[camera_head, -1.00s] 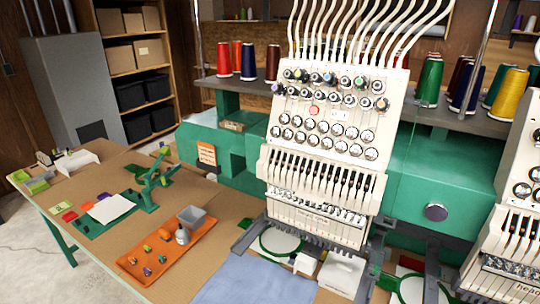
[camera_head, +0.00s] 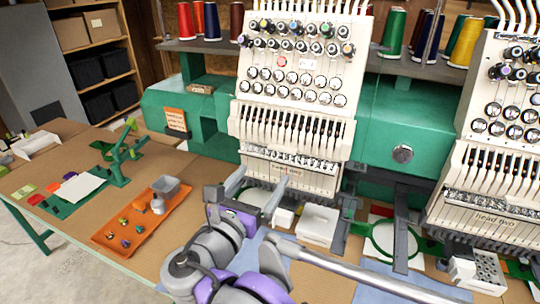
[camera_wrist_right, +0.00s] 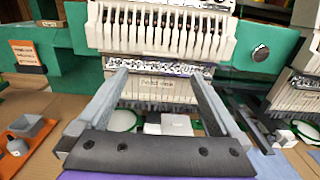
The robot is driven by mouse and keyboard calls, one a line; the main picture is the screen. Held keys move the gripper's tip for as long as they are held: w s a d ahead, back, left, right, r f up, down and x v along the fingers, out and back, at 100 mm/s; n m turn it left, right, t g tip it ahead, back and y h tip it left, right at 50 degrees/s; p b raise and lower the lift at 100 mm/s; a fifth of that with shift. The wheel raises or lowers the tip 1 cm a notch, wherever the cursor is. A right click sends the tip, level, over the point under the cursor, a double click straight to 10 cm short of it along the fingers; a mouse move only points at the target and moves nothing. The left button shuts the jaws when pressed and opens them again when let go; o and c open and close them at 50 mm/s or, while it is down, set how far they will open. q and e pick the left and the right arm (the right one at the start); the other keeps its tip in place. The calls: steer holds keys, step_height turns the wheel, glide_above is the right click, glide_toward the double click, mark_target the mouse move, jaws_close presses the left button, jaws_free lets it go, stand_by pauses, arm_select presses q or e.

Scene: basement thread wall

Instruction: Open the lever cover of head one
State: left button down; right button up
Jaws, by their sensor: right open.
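Head one (camera_head: 292,110) of the embroidery machine stands in the middle of the head view, a white unit with knobs above a slotted front. Its slotted white cover (camera_head: 292,128) has a row of dark levers and looks closed; it also shows in the right wrist view (camera_wrist_right: 158,32). Below it are a metallic strip and the labelled lower panel (camera_wrist_right: 155,88). My right gripper (camera_head: 261,174) is open and empty, its fingers pointing at that lower panel. In the wrist view the two fingers (camera_wrist_right: 157,80) stand wide apart, below the slots. I cannot tell whether they touch anything. My left gripper is not in view.
Head two (camera_head: 490,160) stands at the right. Green hoops (camera_head: 392,240) and a white box (camera_head: 318,226) lie below the heads. An orange tray (camera_head: 138,220) with small items is on the table's left. Thread cones stand on the shelf behind.

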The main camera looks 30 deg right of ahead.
mark_target(281, 150)
steer(key=x, duration=1)
steer(key=shift+s+d, duration=0.1)
jaws_close()
